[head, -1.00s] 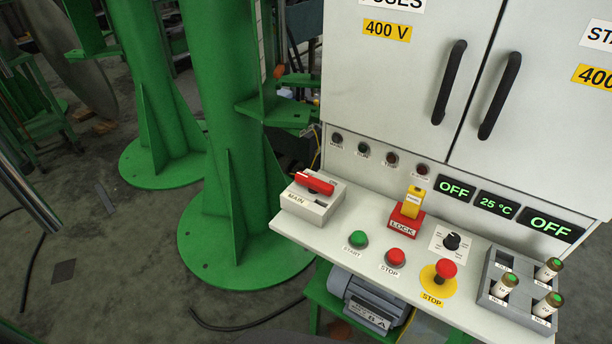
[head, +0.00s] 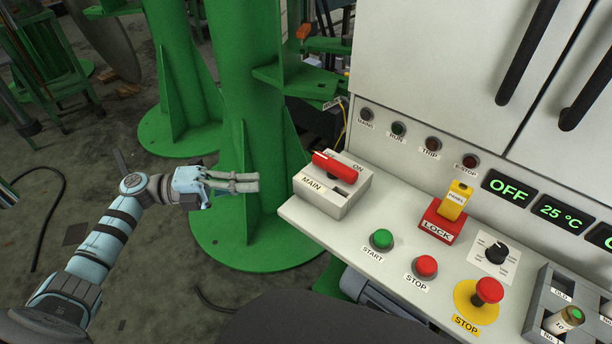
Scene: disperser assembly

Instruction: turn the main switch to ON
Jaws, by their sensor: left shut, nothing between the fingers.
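The main switch is a grey box (head: 322,206) labelled MAIN, with a red handle (head: 334,166) on top. It stands at the left end of the white console shelf. The handle lies slanted across the box, and the word ON shows behind its right end. My left gripper (head: 257,182) is to the left of the box, in front of the green column in the picture. Its fingers are together, empty, and point right toward the switch, apart from it. My right gripper is not in view.
A yellow tag in a red LOCK block (head: 442,224), a green START button (head: 381,239), a red STOP button (head: 426,267) and a red mushroom STOP (head: 488,291) sit right of the switch. A fuse holder (head: 545,290) stands at lower right. A green column (head: 236,90) rises behind my gripper.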

